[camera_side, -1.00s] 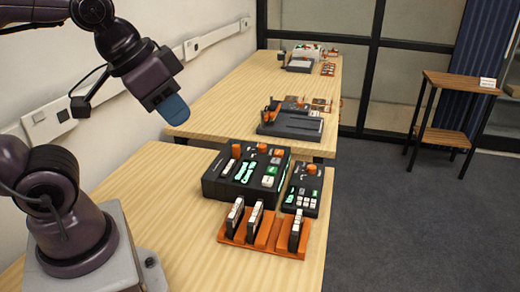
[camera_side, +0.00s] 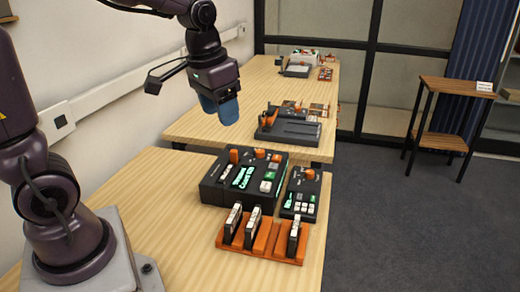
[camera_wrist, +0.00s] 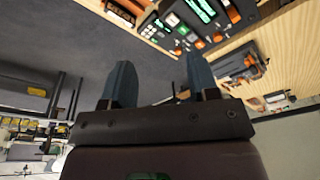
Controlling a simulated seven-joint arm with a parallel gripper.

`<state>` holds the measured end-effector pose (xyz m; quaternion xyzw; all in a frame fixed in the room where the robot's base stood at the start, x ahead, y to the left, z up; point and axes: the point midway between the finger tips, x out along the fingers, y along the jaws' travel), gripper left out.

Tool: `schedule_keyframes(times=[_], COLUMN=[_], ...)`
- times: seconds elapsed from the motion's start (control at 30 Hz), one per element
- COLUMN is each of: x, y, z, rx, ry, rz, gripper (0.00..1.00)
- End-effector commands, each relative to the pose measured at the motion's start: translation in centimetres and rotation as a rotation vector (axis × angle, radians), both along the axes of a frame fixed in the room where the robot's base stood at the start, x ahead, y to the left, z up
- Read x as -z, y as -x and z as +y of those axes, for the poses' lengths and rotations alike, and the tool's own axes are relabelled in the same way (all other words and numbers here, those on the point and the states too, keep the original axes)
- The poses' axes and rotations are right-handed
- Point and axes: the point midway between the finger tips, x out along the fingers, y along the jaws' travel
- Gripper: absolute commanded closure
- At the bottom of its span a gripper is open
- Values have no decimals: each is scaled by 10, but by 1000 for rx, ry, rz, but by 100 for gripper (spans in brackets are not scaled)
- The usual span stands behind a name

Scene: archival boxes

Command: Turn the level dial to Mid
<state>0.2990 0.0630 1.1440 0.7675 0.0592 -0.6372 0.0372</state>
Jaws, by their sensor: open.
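A large black console (camera_side: 247,176) stands on the near table, with orange knobs on its top, lit green displays and several buttons. A smaller black box (camera_side: 301,194) with one orange knob (camera_side: 310,174) stands to its right. I cannot read which knob is the level dial, nor its setting. My gripper (camera_side: 220,108), with blue fingers, hangs in the air above and behind the large console, touching nothing. In the wrist view, its two fingers (camera_wrist: 157,82) are apart and empty, and the console (camera_wrist: 200,18) shows upside down near the top.
An orange rack (camera_side: 262,243) with several upright cartridges stands in front of the console. A black device (camera_side: 288,128) sits on the table behind. A small wooden shelf (camera_side: 457,84) stands at right. The near table's left part is clear.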

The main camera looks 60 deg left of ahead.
Motion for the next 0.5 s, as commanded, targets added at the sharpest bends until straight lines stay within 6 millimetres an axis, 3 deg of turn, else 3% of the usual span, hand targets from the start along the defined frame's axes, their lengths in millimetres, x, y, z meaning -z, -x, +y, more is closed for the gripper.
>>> schedule_keyframes(times=[0.2, 0.5], x=[35, 115], y=[-75, -152], z=[56, 145], rx=[48, 229], ry=[11, 42], rz=[117, 216], gripper=[45, 45])
